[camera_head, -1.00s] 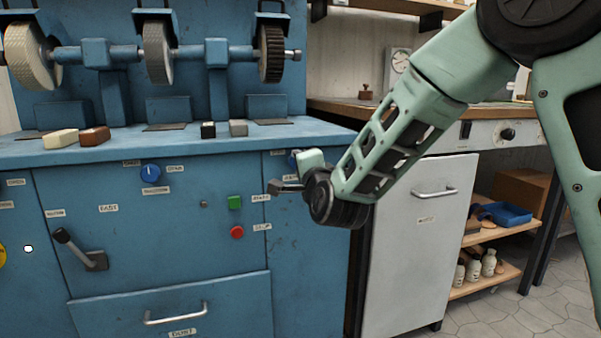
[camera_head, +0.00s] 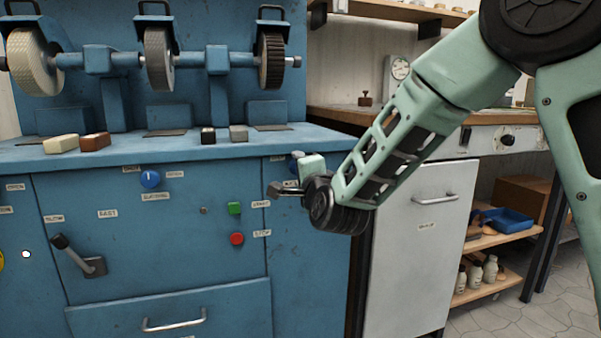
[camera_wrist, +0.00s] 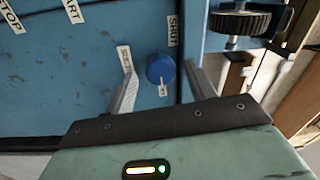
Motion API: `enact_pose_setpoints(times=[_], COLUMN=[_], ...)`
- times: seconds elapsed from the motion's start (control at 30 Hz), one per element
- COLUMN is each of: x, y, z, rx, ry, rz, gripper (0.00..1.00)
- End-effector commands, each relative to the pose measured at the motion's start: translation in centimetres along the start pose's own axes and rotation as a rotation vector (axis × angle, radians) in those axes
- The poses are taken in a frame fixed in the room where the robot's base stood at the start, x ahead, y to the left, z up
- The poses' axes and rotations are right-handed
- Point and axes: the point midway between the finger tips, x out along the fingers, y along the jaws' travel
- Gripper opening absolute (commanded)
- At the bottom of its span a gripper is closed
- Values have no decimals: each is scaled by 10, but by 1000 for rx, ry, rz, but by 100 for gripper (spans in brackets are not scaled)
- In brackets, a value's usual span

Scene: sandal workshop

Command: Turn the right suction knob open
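The right suction knob (camera_wrist: 161,69) is a round blue knob on the blue machine's front, seen in the wrist view between my two fingers. A "SHUT" label (camera_wrist: 173,30) is above it and a suction label (camera_wrist: 127,60) to its left. A small white mark shows at its lower edge; I cannot tell whether it is a pointer or a label. In the head view the knob (camera_head: 296,156) is mostly hidden behind my gripper (camera_head: 274,190). My gripper (camera_wrist: 160,86) is open, with a finger either side of the knob; contact is not clear.
Another blue knob (camera_head: 150,179) is to the left on the panel. A green button (camera_head: 234,208) and a red button (camera_head: 237,239) sit left of my gripper. A black lever (camera_head: 78,256) sticks out further left. A grey cabinet (camera_head: 410,265) stands to the right.

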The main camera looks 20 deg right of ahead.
Motion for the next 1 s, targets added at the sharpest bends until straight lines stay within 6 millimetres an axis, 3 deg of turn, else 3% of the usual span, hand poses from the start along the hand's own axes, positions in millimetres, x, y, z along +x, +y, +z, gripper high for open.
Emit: enact_pose_setpoints(times=[0.27,0.7,1.0], x=[-17,-118,-141], y=[-2,-2,6], z=[1,0,1], rx=[-1,-2,0], ry=[-2,-4,2], rz=[1,1,-6], gripper=[55,55,55])
